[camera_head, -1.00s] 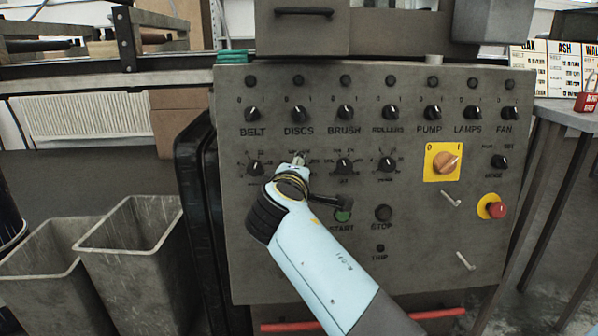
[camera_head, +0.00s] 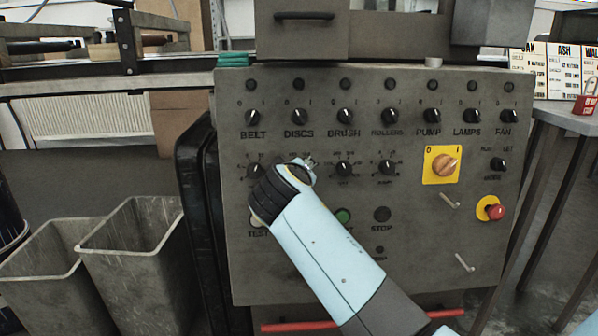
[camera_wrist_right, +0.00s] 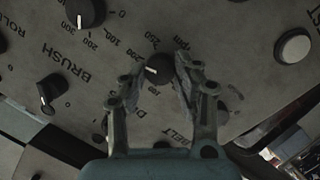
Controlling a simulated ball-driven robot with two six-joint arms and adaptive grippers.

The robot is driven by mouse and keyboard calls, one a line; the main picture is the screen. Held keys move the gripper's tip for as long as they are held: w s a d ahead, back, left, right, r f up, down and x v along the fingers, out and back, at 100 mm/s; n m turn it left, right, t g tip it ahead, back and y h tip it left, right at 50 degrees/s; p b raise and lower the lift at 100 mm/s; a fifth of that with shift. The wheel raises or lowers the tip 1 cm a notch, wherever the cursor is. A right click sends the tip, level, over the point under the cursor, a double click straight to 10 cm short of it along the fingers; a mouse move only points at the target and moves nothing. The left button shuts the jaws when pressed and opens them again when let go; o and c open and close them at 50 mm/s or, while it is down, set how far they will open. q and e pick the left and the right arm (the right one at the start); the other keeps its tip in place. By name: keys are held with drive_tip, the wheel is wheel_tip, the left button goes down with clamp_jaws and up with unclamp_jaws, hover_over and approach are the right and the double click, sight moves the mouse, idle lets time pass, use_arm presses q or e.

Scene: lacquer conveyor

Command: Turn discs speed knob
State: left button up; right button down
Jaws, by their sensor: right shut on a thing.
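The discs speed knob (camera_wrist_right: 157,68) is a small black dial with a white pointer line, under a printed number scale on the grey control panel (camera_head: 420,260). In the right wrist view it sits between the two fingertips of my right gripper (camera_wrist_right: 156,72), which is shut on it. In the head view my right gripper (camera_head: 308,163) is at the lower knob row below the DISCS switch (camera_head: 299,116), and my wrist hides the knob there. My left gripper is not in view.
The belt speed knob (camera_head: 255,170) and brush speed knob (camera_head: 343,168) flank my gripper closely. The green START button (camera_head: 342,216), STOP button (camera_head: 382,214), yellow main switch (camera_head: 446,164) and red emergency stop (camera_head: 495,212) are to the right. Grey bins (camera_head: 130,245) stand left.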

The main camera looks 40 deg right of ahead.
idle(0.4)
drive_tip(key=c, duration=1)
unclamp_jaws()
drive_tip(key=shift+o, duration=0.2)
wheel_tip(320, 180, up, 10)
